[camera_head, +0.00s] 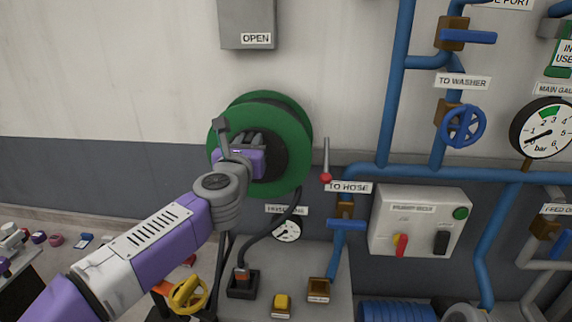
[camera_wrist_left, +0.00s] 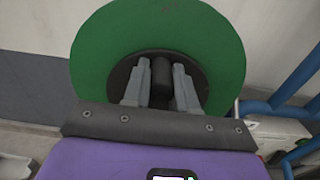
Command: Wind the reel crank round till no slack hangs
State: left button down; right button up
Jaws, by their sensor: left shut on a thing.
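The green reel (camera_head: 292,112) is mounted on the wall with a dark hub at its centre. It also fills the upper middle of the left wrist view (camera_wrist_left: 222,45). My left gripper (camera_head: 252,140) is in front of the hub, its fingers closed on the black crank handle (camera_wrist_left: 161,72), one on each side of it. My own wrist hides most of the crank in the head view. A dark hose (camera_head: 284,222) runs from beneath the reel and curves down left to a black socket block (camera_head: 242,284). My right gripper is not in view.
A red-knobbed lever (camera_head: 326,177) stands just right of the reel. Blue pipes (camera_head: 390,90), a pressure gauge (camera_head: 287,229) and a switch box (camera_head: 418,222) are to the right and below. A grey box marked OPEN (camera_head: 247,15) hangs above.

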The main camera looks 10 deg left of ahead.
pick_arm(q)
jog(key=shift+a+f, duration=0.1)
jog(key=shift+a, duration=0.5)
jog(key=shift+a+f+b, duration=0.25)
jog(key=shift+a+b, duration=0.1)
jog(key=shift+a, duration=0.05)
jog(key=shift+a+f, duration=0.1)
jog(key=shift+a+f+b, duration=0.35)
jog(key=shift+a+b, duration=0.1)
jog(key=shift+a, duration=0.2)
